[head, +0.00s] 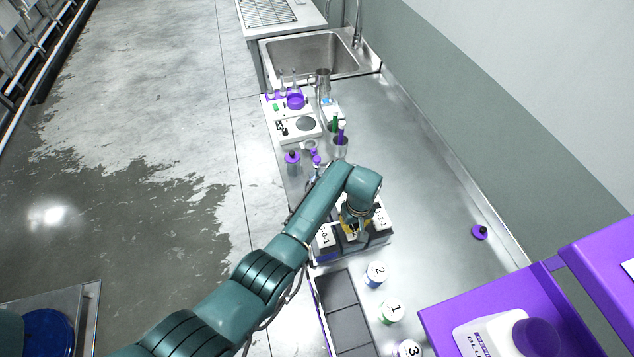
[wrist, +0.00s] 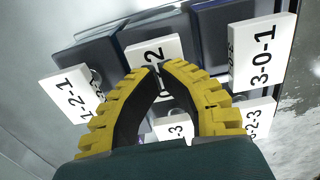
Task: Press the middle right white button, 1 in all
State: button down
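A dark block unit with white number plates stands on the steel counter under my gripper. In the head view, plates 3-0-1 (head: 324,238) and 1-2-1 (head: 380,218) show at either side. The wrist view shows plate 3-0-1 (wrist: 262,52) at right, plate 1-2-1 (wrist: 72,92) at left and a middle plate ending in 2 (wrist: 153,50). Two lower plates are partly hidden by the fingers. My gripper (wrist: 163,67) has yellow fingers, tips together and empty, at the lower edge of the middle plate; contact cannot be told. I cannot tell which plate, if any, is the middle right button.
White-lidded jars 2 (head: 376,270), 1 (head: 392,310) and 3 (head: 408,350) stand near a dark tray (head: 346,310). A purple bin (head: 436,325) is at lower right. A scale (head: 298,128), bottles and a sink (head: 310,55) lie beyond. The right counter is mostly clear.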

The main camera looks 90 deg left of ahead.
jog(key=shift+r+p, duration=1.95)
jog(key=shift+r, duration=0.25)
notch_tip(320, 180, up, 6)
jog(key=p, duration=0.5)
jog(key=shift+p, duration=0.35)
